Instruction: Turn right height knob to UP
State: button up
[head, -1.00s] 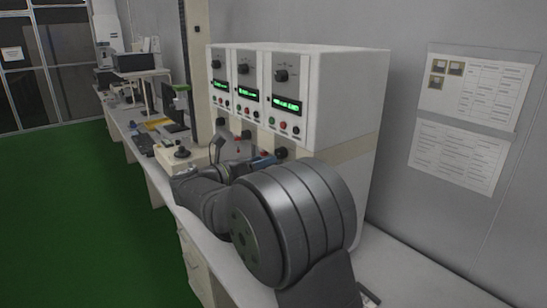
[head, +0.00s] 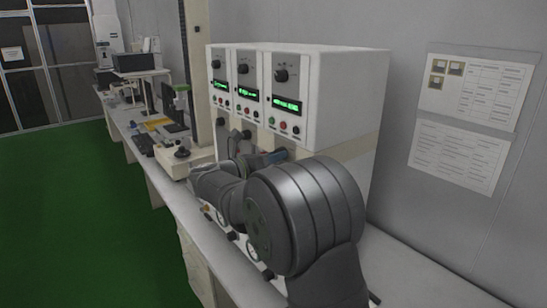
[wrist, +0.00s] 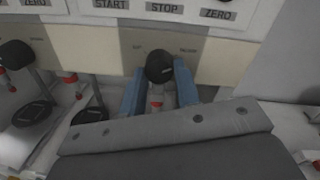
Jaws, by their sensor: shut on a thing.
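The right height knob (wrist: 159,66) is a black round knob on the beige strip of the test machine, in the upper middle of the wrist view. Small labels flank it; the left one appears to read UP and the right one DOWN. My gripper (wrist: 158,76) has its blue fingers on either side of the knob and is shut on it. In the head view, my gripper (head: 272,158) is at the lower front of the right-hand unit, partly hidden by my arm. The knob's pointer mark cannot be made out.
The white test machine (head: 345,100) has three lit green displays, with dials above and buttons below. Other black knobs (wrist: 16,55) and dark round parts (wrist: 32,113) stand left of my gripper. Papers (head: 470,90) hang on the right wall.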

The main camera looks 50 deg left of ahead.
jog(key=shift+a+r+n+g+h, duration=0.1)
jog(key=shift+n+h, duration=0.15)
jog(key=shift+n, duration=3.55)
jog(key=shift+r+n+g+h, duration=0.1)
jog(key=shift+n+h, duration=0.2)
jog(key=shift+n, duration=3.5)
jog(key=shift+a+r+n+g+h, duration=0.1)
jog(key=shift+n+h, duration=0.15)
jog(key=shift+n, duration=3.55)
jog(key=o, duration=1)
jog(key=shift+c, duration=0.2)
